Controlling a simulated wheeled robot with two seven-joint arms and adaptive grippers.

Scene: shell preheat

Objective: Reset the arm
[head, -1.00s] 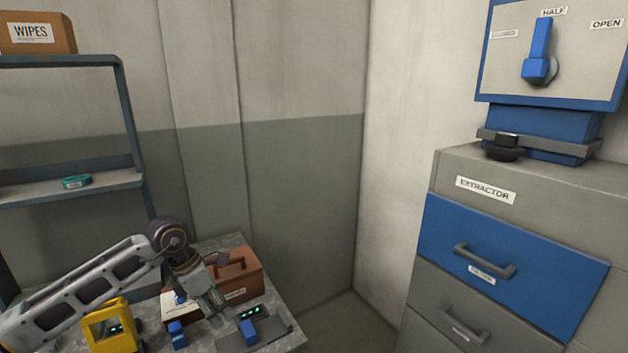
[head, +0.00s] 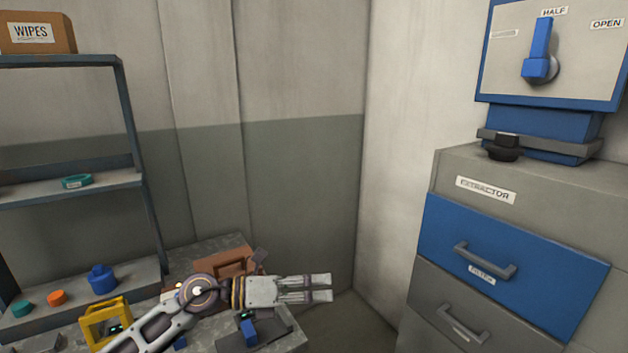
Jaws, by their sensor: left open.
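My left arm comes in from the bottom left in the head view. Its gripper (head: 330,288) points right, level, past the right end of the low table, with its jaws open and nothing between the fingers. It hangs over the gap in front of the corner, touching nothing that I can see. The arm and gripper hide part of the table top and part of a brown box (head: 225,263) behind them. My right gripper is not in view.
A yellow frame (head: 92,325) and a grey block with a blue part (head: 277,337) stand near the arm. The shelf (head: 130,178) holds small coloured items. A cabinet with a blue drawer (head: 540,270) stands right, below a blue lever (head: 541,45).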

